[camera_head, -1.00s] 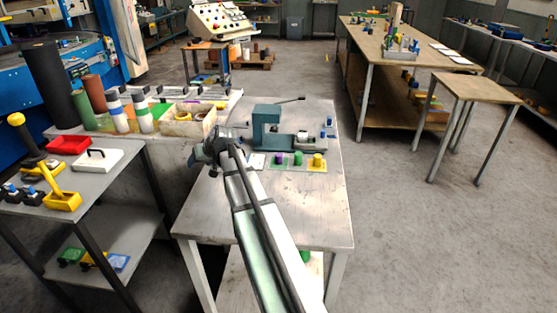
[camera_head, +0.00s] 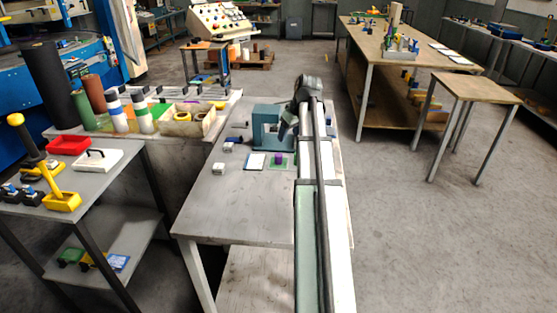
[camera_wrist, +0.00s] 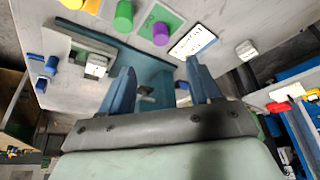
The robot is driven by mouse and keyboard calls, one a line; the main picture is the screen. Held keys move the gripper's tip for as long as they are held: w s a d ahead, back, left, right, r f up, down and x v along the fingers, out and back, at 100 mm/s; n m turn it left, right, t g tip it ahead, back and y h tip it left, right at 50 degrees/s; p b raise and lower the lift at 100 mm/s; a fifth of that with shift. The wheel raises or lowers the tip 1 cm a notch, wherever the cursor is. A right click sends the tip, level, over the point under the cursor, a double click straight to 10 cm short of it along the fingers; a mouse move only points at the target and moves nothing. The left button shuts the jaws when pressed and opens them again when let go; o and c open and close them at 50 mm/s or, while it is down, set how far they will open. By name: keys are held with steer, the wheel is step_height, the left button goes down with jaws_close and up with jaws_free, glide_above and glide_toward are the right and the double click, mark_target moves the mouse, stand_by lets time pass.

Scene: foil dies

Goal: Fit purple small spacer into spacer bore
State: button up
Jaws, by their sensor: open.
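The purple small spacer (camera_head: 277,160) stands on a green pad on the metal table, in front of the teal fixture (camera_head: 265,125). In the wrist view the purple spacer (camera_wrist: 161,35) is near the top, beyond my fingertips and apart from them. My gripper (camera_wrist: 162,77) is open and empty, its two blue fingers spread over the teal fixture. A pale grey block (camera_wrist: 97,65) sits on the fixture, left of the fingers in the wrist view. I cannot make out the spacer bore. In the head view my arm hides the fixture's right part.
A green cylinder (camera_wrist: 124,16) and a yellow one (camera_wrist: 92,5) stand in line with the purple spacer. A white printed card (camera_head: 255,161) lies left of it. The table's front left is clear.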

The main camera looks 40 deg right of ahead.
glide_above(279, 155)
steer(key=s, duration=0.3)
step_height(279, 155, down, 7)
steer(key=shift+w, duration=0.1)
steer(key=shift+w+x, duration=0.15)
steer(key=shift+x, duration=1.15)
steer(key=shift+w+x, duration=0.15)
steer(key=shift+x, duration=1.15)
steer(key=shift+r, duration=0.15)
steer(key=shift+c, duration=0.4)
jaws_close()
